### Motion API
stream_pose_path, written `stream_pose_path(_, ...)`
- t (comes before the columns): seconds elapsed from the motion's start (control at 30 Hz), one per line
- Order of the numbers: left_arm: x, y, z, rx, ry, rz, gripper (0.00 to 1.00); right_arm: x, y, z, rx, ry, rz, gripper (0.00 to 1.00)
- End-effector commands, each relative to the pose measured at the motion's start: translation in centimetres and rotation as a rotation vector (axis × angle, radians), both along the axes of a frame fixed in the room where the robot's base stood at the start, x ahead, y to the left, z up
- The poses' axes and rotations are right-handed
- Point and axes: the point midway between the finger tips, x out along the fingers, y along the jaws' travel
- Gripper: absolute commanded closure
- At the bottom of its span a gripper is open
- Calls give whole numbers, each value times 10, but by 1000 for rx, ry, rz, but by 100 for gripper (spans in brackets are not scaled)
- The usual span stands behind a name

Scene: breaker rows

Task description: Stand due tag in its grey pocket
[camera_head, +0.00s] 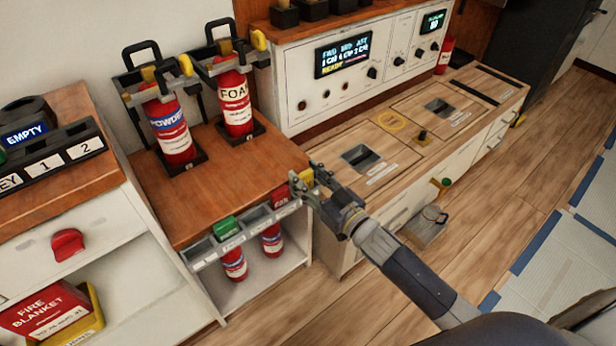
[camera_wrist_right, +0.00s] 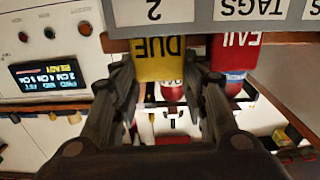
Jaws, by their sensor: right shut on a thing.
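My right gripper (camera_head: 309,183) is shut on the yellow due tag (camera_head: 305,176), at the right end of the pocket row on the low cabinet's front edge. In the right wrist view the due tag (camera_wrist_right: 158,62) is between my fingers, its lettering upside down, close to the grey label strip (camera_wrist_right: 205,28). I cannot tell whether the tag touches a pocket. The grey pocket row (camera_head: 203,251) holds a green tag (camera_head: 226,228) and a red tag (camera_head: 280,197), with a gap between them. The red tag also shows in the wrist view (camera_wrist_right: 232,52). My left gripper is out of view.
Powder (camera_head: 171,130) and foam (camera_head: 234,103) extinguishers stand in holders on the wooden cabinet top (camera_head: 200,205). Small red extinguishers (camera_head: 234,264) stand on the shelf below the pockets. A wooden counter (camera_head: 400,150) lies to the right. The floor (camera_head: 480,220) in front is mostly clear.

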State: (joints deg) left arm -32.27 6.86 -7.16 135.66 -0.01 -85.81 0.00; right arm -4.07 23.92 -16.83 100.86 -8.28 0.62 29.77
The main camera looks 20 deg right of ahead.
Motion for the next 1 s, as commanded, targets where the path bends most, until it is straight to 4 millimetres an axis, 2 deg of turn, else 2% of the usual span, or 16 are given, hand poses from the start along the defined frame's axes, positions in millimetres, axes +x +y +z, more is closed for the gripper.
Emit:
stream_pose_path(0.37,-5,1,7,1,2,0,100,0,0,-6,1,0,0,76)
stream_pose_path(0.4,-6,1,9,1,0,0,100,0,0,-6,1,0,0,57)
stream_pose_path(0.5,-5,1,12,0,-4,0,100,0,0,-5,0,0,0,36)
stream_pose_path(0.83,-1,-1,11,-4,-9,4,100,-1,0,-6,0,1,0,36)
stream_pose_path(1.0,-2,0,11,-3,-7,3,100,-13,-4,-7,0,3,0,36)
